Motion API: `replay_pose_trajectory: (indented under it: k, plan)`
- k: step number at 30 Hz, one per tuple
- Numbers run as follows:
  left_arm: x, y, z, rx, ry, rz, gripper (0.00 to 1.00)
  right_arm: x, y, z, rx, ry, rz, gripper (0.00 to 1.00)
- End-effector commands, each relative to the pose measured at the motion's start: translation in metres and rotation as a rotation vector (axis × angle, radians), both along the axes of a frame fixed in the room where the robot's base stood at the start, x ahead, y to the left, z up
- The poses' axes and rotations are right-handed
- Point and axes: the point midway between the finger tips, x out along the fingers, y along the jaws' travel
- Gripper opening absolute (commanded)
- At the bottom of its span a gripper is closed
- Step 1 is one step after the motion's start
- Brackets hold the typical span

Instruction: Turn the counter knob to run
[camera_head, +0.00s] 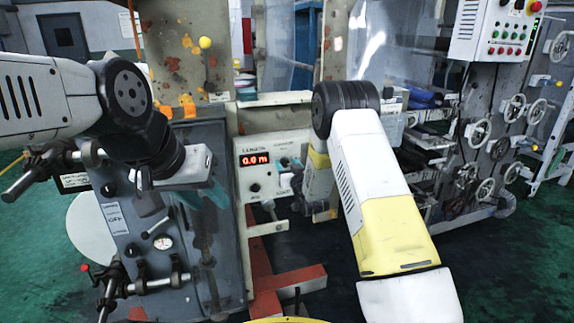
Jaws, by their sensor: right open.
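The counter panel (262,142) is a pale box with a red display (254,160) reading 0.0 m. A small dark knob (254,187) sits below the display. Another dark knob (284,162) shows at the panel's upper right, beside my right gripper; its setting is too small to read. My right gripper (289,176) is open at the panel's right side, partly hidden by my own arm. I cannot tell whether it touches the knob. My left gripper (152,212) hangs in front of the grey cabinet at the left, away from the counter panel; its jaw opening is unclear.
The grey cabinet (205,255) carries clamps and a round gauge (163,243). A red floor frame (290,282) lies below the counter panel. A control box (492,30) with coloured buttons and several handwheels (478,132) stand at the right. Green floor (510,265) is open at lower right.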

Motion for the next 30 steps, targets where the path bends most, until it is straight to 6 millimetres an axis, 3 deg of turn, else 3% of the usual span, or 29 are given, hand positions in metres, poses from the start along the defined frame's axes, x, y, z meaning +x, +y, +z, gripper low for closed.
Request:
replay_pose_trajectory:
  k: [8, 16, 17, 30]
  plan:
    - [0.0000, 0.0000, 0.0000, 0.000, 0.000, 0.000, 0.36, 0.0028, 0.0007, 0.0001, 0.000, 0.000, -0.001, 0.51]
    - [0.0000, 0.0000, 0.0000, 0.000, 0.000, 0.000, 0.36, 0.0027, 0.0006, 0.0003, 0.000, 0.000, -0.001, 0.02]
    - [0.0000, 0.0000, 0.0000, 0.000, 0.000, 0.000, 0.36, 0.0027, 0.0006, 0.0003, 0.000, 0.000, -0.001, 0.00]
    - [0.0000, 0.0000, 0.0000, 0.000, 0.000, 0.000, 0.36, 0.0024, 0.0010, 0.0001, -0.079, -0.026, 0.000, 0.00]
